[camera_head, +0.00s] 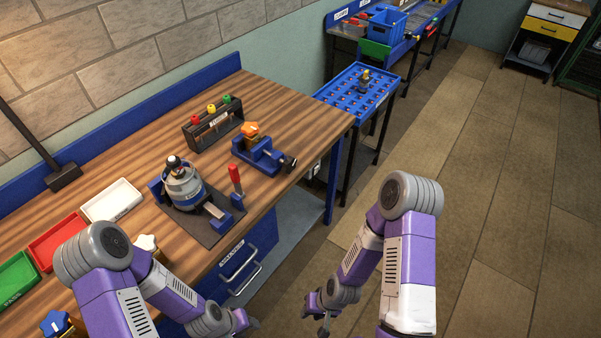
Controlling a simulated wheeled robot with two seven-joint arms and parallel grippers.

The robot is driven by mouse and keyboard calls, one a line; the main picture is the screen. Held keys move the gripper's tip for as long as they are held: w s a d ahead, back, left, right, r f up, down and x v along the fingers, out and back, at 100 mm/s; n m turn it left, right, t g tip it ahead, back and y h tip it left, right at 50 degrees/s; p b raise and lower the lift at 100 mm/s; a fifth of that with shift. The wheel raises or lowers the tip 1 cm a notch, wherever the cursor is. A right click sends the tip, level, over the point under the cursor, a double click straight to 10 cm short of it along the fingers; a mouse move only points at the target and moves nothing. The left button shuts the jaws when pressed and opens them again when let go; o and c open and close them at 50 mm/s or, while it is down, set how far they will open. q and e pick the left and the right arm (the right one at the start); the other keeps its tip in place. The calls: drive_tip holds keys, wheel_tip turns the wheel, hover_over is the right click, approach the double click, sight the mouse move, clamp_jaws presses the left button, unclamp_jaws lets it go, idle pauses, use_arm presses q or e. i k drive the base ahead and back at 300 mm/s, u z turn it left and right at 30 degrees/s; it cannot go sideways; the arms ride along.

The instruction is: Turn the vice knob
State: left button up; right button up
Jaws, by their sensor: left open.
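A blue vice (262,153) stands on the wooden workbench, toward its right end. Its black knob (290,163) sticks out at the right side, near the bench's front edge. An orange star-shaped piece (250,130) sits at the back of the vice. My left gripper (245,322) is low at the bottom centre, in front of the bench and well apart from the vice; it is small and partly hidden by its wrist, and open. My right gripper (316,318) is low over the floor, right of the bench, with its dark fingers apart. Nothing shows in either gripper.
A clamped grey motor (184,189) and a red-handled clamp (236,182) stand left of the vice. A rack with coloured-handled tools (213,125) is behind. White (112,201) and red (58,240) trays lie left. A blue peg table (357,91) stands beyond the bench. Floor at right is clear.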

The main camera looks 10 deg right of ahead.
sight(289, 164)
drive_tip(key=z, duration=1.6)
drive_tip(key=i, duration=2.3)
drive_tip(key=u, duration=2.3)
